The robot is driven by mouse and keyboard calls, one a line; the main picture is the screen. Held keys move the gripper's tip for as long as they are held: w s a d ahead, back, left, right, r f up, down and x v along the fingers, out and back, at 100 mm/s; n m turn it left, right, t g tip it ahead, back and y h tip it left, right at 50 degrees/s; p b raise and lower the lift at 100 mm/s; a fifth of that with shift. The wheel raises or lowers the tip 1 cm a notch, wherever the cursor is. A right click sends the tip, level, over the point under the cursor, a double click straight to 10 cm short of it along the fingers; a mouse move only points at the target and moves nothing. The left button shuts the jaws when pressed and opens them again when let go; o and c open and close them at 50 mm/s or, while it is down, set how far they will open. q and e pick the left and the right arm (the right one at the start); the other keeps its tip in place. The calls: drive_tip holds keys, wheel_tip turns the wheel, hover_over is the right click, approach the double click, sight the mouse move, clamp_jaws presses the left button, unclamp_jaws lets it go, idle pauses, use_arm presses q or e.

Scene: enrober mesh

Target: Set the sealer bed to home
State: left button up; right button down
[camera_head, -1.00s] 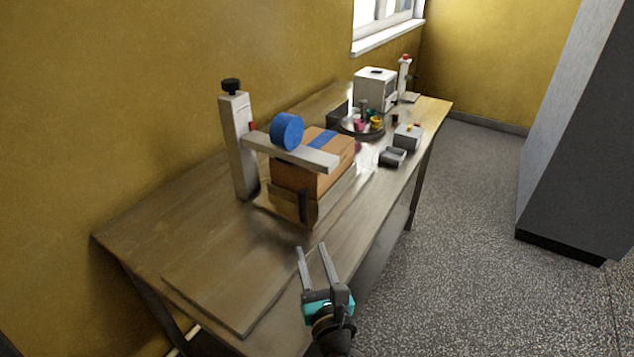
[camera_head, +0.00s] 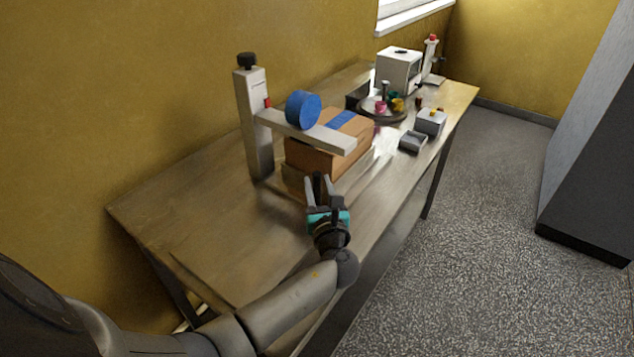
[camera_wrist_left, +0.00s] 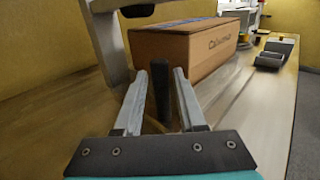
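The sealer is a pale column (camera_head: 256,125) with a black knob on top, a horizontal arm (camera_head: 325,138) and a blue tape roll (camera_head: 303,110). A cardboard box (camera_head: 318,161) sits on the sealer bed (camera_head: 291,182) under that arm; it also fills the upper middle of the left wrist view (camera_wrist_left: 187,50). A dark upright handle (camera_wrist_left: 161,90) stands at the bed's near end. My left gripper (camera_head: 319,182) is open, its fingers on either side of the handle. Whether they touch it I cannot tell. My right gripper is not in view.
Farther along the table (camera_head: 210,215) are a round tray (camera_head: 372,112) with colourful items, two small grey boxes (camera_head: 412,141) (camera_head: 431,122) and a white machine (camera_head: 398,70). A yellow wall runs behind. The near left tabletop is bare.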

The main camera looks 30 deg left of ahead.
use_arm(q)
drive_tip(key=shift+x, duration=0.9)
drive_tip(key=shift+c, duration=0.2)
clamp_jaws()
idle(0.7)
